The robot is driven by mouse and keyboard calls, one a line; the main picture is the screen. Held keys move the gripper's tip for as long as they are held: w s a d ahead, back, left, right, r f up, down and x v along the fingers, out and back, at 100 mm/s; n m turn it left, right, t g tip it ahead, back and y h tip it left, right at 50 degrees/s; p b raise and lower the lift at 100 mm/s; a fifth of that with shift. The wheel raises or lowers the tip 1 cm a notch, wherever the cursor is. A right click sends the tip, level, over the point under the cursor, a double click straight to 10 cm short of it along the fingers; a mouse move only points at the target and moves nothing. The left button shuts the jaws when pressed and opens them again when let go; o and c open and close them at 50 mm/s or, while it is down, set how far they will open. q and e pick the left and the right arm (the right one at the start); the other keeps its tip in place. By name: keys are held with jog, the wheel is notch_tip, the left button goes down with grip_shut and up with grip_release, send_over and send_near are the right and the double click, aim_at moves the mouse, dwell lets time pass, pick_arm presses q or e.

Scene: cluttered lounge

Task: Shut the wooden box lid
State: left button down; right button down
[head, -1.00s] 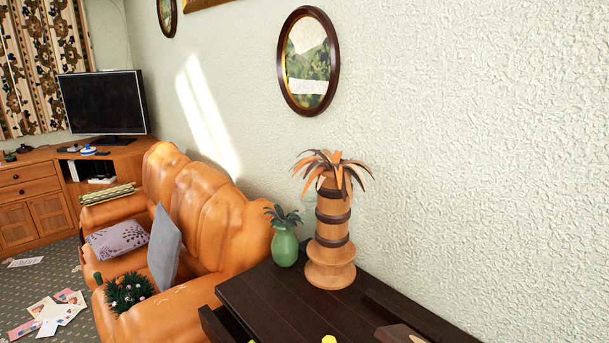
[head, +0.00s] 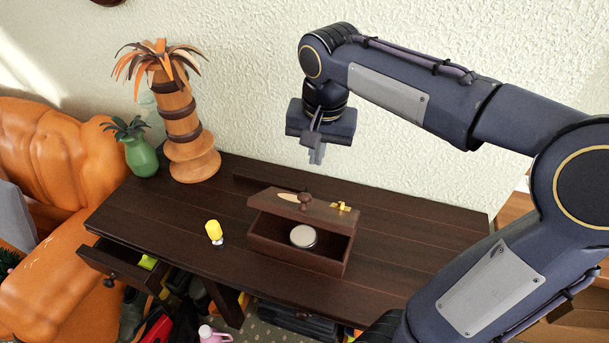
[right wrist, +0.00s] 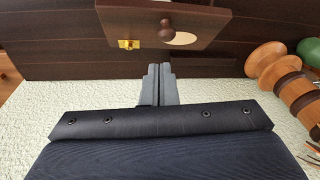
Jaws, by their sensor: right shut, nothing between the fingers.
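The wooden box (head: 292,258) stands on the dark table, its front side facing me. Its lid (head: 322,211) is raised and tilted, with a gap at the front, and carries a round knob (head: 305,199) and a brass latch (head: 341,206). A round pale-topped object (head: 303,236) sits inside. The lid also shows in the right wrist view (right wrist: 201,22), with its knob (right wrist: 167,30). My right gripper (head: 316,156) is shut and empty, above and behind the box near the wall. Its closed fingers show in the right wrist view (right wrist: 161,72). My left gripper is not in view.
The dark table (head: 400,235) has free room on both sides of the box. A yellow-topped item (head: 214,231) stands left of it. A wooden palm-like ornament (head: 181,125) and a green vase (head: 140,156) stand at the back left. A drawer (head: 118,268) is pulled out.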

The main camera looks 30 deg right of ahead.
jog(key=r+m+h, duration=0.1)
jog(key=r+m, duration=0.1)
send_over(306, 193)
jog(key=shift+g, duration=0.3)
jog(key=f, duration=1.2)
jog(key=shift+w+d+f, duration=0.2)
jog(key=shift+w+d, duration=0.1)
jog(key=shift+d, duration=0.05)
jog(key=shift+s+a+f, duration=0.2)
jog(key=shift+a+f, duration=0.1)
jog(key=shift+f, duration=0.2)
